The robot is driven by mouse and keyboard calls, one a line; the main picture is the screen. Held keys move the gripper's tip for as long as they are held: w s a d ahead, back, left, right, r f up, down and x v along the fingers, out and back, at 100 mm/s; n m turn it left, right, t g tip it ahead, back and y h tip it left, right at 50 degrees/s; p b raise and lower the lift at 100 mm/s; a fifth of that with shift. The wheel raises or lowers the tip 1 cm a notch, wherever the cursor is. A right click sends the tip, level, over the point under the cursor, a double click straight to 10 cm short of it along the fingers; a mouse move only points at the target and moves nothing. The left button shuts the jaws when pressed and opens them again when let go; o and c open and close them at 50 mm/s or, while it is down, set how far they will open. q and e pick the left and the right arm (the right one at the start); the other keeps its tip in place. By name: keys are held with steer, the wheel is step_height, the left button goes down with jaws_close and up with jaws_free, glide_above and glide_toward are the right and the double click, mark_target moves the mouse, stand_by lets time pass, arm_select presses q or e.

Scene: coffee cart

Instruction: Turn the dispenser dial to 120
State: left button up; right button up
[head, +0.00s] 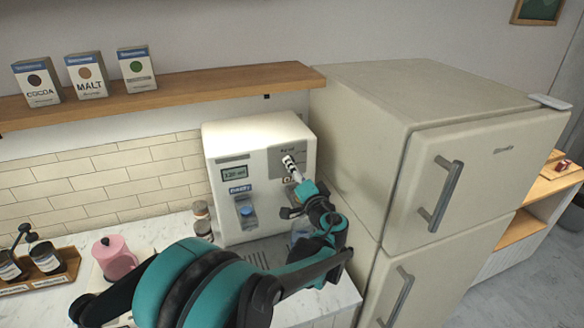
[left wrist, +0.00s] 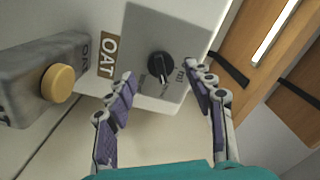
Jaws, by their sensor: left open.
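The white dispenser (head: 225,145) stands on the counter against the tiled wall. Its small display (head: 234,172) appears to read 120 ml. The black dial (left wrist: 160,68) sits on a grey panel (left wrist: 150,25) in the left wrist view, with a pale pointer mark on it; in the head view my gripper hides it. My left gripper (head: 292,172) is at the dispenser's right front. In the left wrist view its fingers (left wrist: 164,82) are open, one on each side of the dial, with visible gaps to it. My right gripper is not in view.
An OAT label (left wrist: 109,55) and a grey spout with a yellow button (left wrist: 57,83) are beside the panel. A DAIRY spout has a blue button (head: 247,210). A fridge (head: 450,130) stands close on the right. A wooden shelf (head: 190,92) holding boxes is above; a pink jug (head: 115,258) is left.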

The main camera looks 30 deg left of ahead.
arm_select(q)
steer(key=v, duration=0.9)
steer(key=shift+s, duration=0.15)
steer(key=s+d+f+n+g+h+b, duration=0.3)
steer(key=s+f+h, duration=0.4)
steer(key=s+f, duration=0.55)
steer(key=s+d+f+g+h+b, duration=0.1)
steer(key=s+d+f+h+b, duration=0.1)
steer(key=s+d+f+h, duration=0.4)
steer(key=s+d, duration=0.2)
steer(key=d, duration=0.1)
steer(key=shift+s+d+f+m+g+h, duration=0.15)
steer(key=shift+f+m+g+h, duration=0.15)
steer(key=shift+f+m, duration=0.1)
